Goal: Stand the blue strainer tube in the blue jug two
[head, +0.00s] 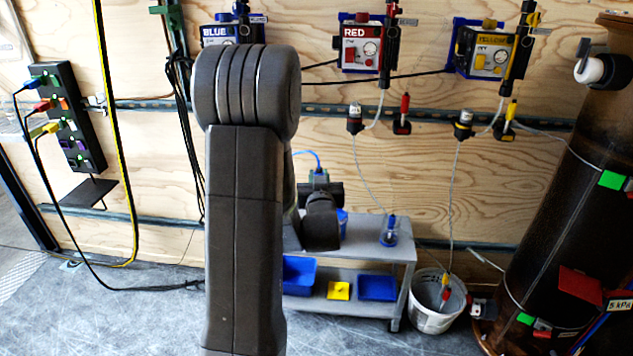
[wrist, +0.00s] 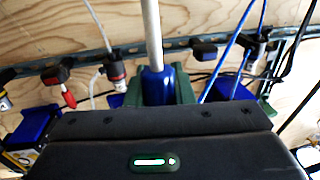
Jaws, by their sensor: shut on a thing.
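My gripper (wrist: 158,92) has green fingers closed around a blue strainer tube (wrist: 158,84) with a pale rod or hose running up from it. In the head view my gripper (head: 319,178) is small, above the grey cart and partly hidden by my own arm; a blue hose arcs to it. A clear blue jug (head: 389,236) stands on the cart's top at the right, with a tube in it. Another blue thing (head: 343,222), perhaps a jug, is mostly hidden behind my wrist. I cannot tell which is jug two. The held tube's lower end is hidden.
The grey cart (head: 400,250) holds blue bins (head: 378,288) and a yellow block (head: 339,291) on its lower shelf. A white bucket (head: 435,305) stands to its right, near a dark tank (head: 570,190). Boxes labelled BLUE, RED (head: 362,45) and YELLOW hang on the wood wall.

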